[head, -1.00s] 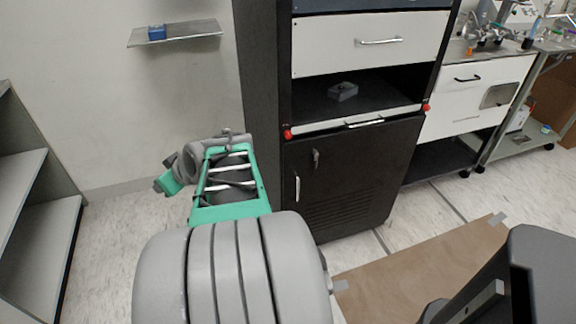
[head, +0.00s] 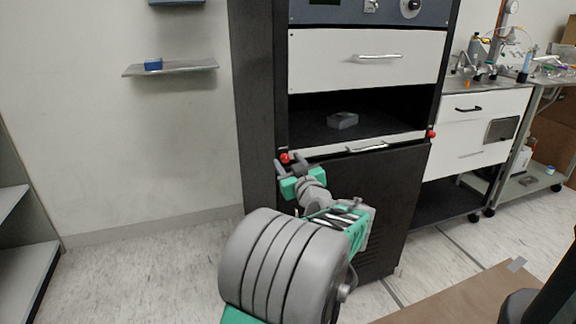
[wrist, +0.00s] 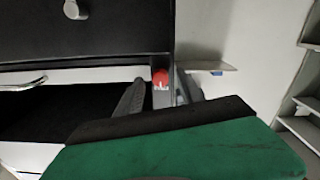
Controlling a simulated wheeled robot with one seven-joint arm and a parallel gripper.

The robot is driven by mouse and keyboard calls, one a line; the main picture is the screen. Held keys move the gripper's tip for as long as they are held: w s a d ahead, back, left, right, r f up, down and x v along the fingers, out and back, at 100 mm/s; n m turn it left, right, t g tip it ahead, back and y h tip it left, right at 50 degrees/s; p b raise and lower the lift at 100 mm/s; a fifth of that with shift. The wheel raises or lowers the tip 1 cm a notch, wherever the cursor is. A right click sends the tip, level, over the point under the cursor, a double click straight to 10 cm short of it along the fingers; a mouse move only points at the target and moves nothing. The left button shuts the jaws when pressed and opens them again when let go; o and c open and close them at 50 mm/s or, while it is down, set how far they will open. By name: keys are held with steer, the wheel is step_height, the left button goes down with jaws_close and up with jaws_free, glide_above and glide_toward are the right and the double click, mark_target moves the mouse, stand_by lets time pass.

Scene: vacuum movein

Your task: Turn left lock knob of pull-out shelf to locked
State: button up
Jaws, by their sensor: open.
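The left lock knob (head: 285,158) is small and red, at the left end of the pull-out shelf's white front strip (head: 400,140). It also shows in the wrist view, as a red knob (wrist: 160,78) near the middle. My gripper (head: 293,161) is open at the knob, with one finger on each side of it in both views. I cannot tell whether the fingers touch it. In the wrist view my gripper (wrist: 160,92) has its lower part hidden by its own green and black body. The knob's turn angle is too small to read.
The right red knob (head: 432,134) is at the strip's other end. A grey block (head: 342,121) lies on the shelf. A white drawer (head: 365,58) is above and a black door (head: 390,205) below. A wall shelf (head: 170,69) with a blue box is at left. Floor at left is clear.

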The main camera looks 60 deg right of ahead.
steer(key=shift+w+d, duration=0.1)
steer(key=shift+w, duration=0.1)
steer(key=shift+c, duration=0.6)
jaws_close()
